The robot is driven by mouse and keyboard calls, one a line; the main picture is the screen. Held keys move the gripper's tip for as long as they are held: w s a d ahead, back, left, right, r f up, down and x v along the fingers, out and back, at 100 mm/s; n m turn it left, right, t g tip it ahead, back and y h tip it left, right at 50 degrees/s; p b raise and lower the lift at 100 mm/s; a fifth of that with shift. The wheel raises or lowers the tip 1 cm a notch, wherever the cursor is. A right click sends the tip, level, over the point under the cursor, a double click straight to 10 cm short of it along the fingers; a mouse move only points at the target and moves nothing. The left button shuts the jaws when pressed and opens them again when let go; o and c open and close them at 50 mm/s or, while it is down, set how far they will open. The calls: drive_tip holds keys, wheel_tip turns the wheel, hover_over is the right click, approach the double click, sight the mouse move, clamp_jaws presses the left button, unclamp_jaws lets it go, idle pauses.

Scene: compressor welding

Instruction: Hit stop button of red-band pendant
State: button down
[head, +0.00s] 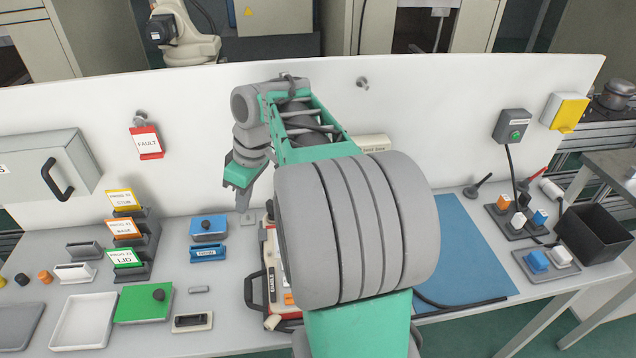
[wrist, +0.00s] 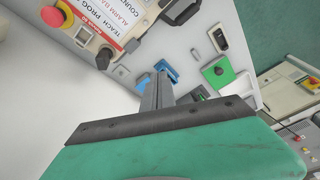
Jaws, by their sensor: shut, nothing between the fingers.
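A pendant (head: 270,262) with red edging lies on the bench, largely hidden behind my arm in the head view. In the wrist view the pendant (wrist: 105,35) shows at the top left, with a label and a dark knob. A red mushroom button (wrist: 52,16) on a yellow base sits on it near the left edge. My gripper (head: 243,212) points down, just left of the pendant's far end in the head view. In the wrist view my gripper (wrist: 160,82) is shut and empty, apart from the red button. The button is hidden in the head view.
A blue mat (head: 465,250) lies right of my arm. A white panel (head: 200,130) rises behind. A black bin (head: 597,238) stands at the right.

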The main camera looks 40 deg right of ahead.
drive_tip(key=s+d+r+n+p, duration=0.1)
drive_tip(key=s+d+n+p, duration=0.1)
drive_tip(key=d, duration=0.9)
drive_tip(key=s+d+r+n+p, duration=0.1)
drive_tip(key=s+d+n+p, duration=0.1)
drive_tip(key=d, duration=1)
drive_tip(key=shift+r+n+y, duration=0.3)
drive_tip(key=shift+r+n, duration=0.05)
drive_tip(key=shift+n, duration=0.55)
drive_tip(key=b+x, duration=0.1)
drive_tip(key=x, duration=0.7)
drive_tip(key=s+b+x, duration=0.1)
drive_tip(key=x, duration=0.4)
drive_tip(key=shift+d+f+b, duration=0.3)
drive_tip(key=shift+d, duration=0.05)
drive_tip(key=shift+f, duration=0.3)
